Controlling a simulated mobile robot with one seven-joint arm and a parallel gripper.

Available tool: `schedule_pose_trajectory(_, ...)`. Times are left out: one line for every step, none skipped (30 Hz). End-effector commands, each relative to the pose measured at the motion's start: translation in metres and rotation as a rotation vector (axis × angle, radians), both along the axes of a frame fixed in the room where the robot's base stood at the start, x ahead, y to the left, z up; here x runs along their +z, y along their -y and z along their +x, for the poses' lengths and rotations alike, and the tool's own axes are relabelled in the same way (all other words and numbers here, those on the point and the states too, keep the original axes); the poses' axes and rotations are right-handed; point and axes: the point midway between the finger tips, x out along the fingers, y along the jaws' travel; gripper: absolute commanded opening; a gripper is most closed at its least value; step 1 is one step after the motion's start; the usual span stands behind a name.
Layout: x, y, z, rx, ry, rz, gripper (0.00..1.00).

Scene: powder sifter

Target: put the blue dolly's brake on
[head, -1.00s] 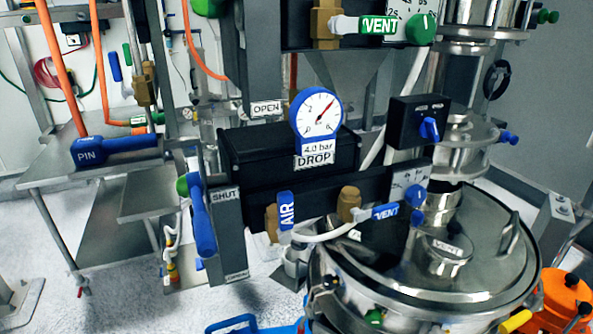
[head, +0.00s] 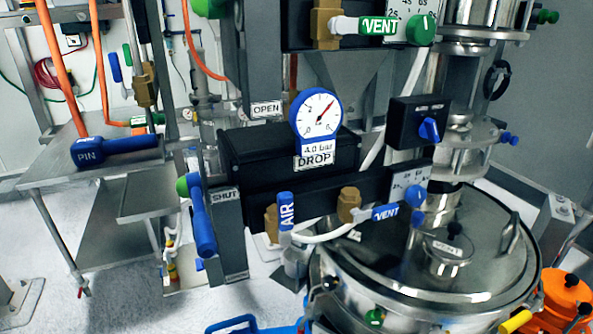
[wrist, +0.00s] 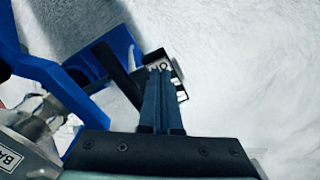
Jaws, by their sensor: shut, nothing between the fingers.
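The blue dolly (wrist: 40,72) fills the left of the wrist view as a blue frame. In the head view, a blue part of the dolly (head: 232,325) shows at the bottom edge, beneath the steel drum. A black bar (wrist: 118,72) angles across the floor beside the blue frame, probably the brake lever. A black plate with a white label (wrist: 162,64), seemingly reading ON, sits just past the fingertips and is partly hidden by them. My gripper (wrist: 162,80) is shut and empty, its fingers in front of this plate. I cannot tell whether they touch it. The gripper does not show in the head view.
The steel drum (head: 425,265) stands at the lower right, with an orange vessel (head: 566,293) beside it. A metal table (head: 60,165) bears a blue PIN handle (head: 105,150). The sifter's dark panel and valves rise above. Pale floor is open right of the fingers.

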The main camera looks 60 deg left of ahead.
Motion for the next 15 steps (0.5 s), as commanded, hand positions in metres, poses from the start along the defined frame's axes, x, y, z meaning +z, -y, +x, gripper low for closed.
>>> schedule_pose_trajectory(-0.0005,0.0000,0.0000,0.000,0.000,0.000,0.00)
schedule_pose_trajectory(-0.0007,0.0000,0.0000,0.000,0.000,0.000,0.00)
schedule_pose_trajectory(-0.0012,0.0000,0.0000,0.000,0.000,0.000,0.00)
schedule_pose_trajectory(-0.0016,0.0000,0.0000,0.000,0.000,0.000,0.00)
schedule_pose_trajectory(-0.0021,0.0000,0.0000,0.000,0.000,0.000,0.00)
schedule_pose_trajectory(-0.0027,0.0000,0.0001,0.000,0.000,0.000,0.00)
schedule_pose_trajectory(-0.0032,-0.0001,0.0001,0.000,0.000,0.000,0.00)
schedule_pose_trajectory(-0.0036,-0.0001,0.0001,0.000,0.000,0.000,0.00)
schedule_pose_trajectory(-0.0042,-0.0001,0.0001,0.000,0.000,0.000,0.00)
schedule_pose_trajectory(-0.0047,-0.0001,0.0002,0.000,0.000,0.000,0.00)
schedule_pose_trajectory(-0.0051,-0.0001,0.0002,0.000,0.000,0.000,0.00)
schedule_pose_trajectory(-0.0057,-0.0001,0.0002,0.000,0.000,0.000,0.00)
schedule_pose_trajectory(-0.0062,-0.0002,0.0002,0.000,0.000,0.000,0.00)
schedule_pose_trajectory(-0.0066,-0.0002,0.0002,0.000,0.000,0.000,0.00)
schedule_pose_trajectory(-0.0072,-0.0002,0.0002,0.000,0.000,0.000,0.00)
